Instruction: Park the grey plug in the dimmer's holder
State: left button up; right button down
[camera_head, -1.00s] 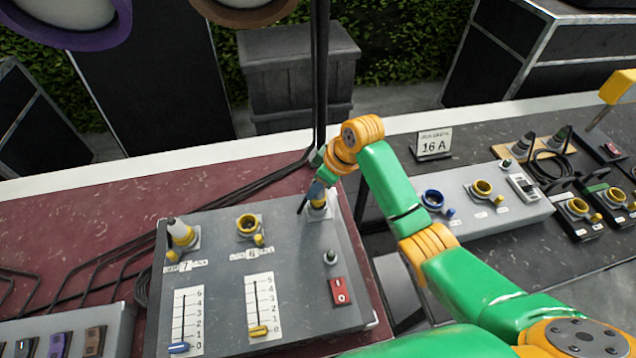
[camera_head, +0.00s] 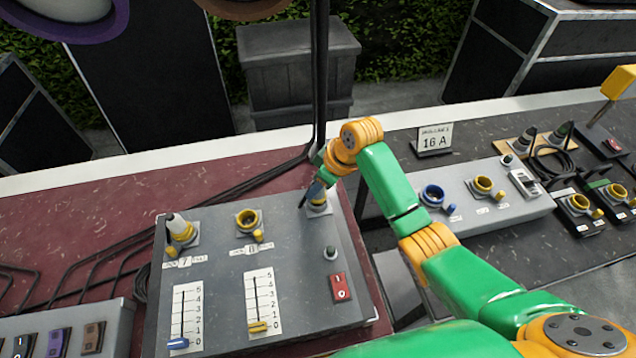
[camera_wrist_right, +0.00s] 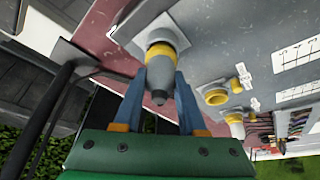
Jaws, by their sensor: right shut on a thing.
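The grey plug (camera_wrist_right: 163,75) has a yellow collar and points into a fitting with a pale square plate at the dimmer's far right corner. In the wrist view the collar meets the fitting; how deep the plug sits is hidden. My right gripper (camera_wrist_right: 162,82) is shut on the plug, a blue finger on each side. In the head view my right gripper (camera_head: 319,186) largely covers the plug. The dimmer (camera_head: 215,275) is a grey box with two sliders. My left gripper is not in view.
On the dimmer, a pale plug (camera_head: 178,227) stands in socket 7, and socket 8 (camera_head: 248,221) is open and empty. A red switch (camera_head: 341,287) is at its right. A grey socket box (camera_head: 490,205) and a 16 A sign (camera_head: 434,140) stand to the right.

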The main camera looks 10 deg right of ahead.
jog(key=shift+f, duration=0.3)
jog(key=shift+c, duration=0.4)
grip_release()
jog(key=shift+r+p, duration=0.55)
jog(key=shift+r, duration=1.95)
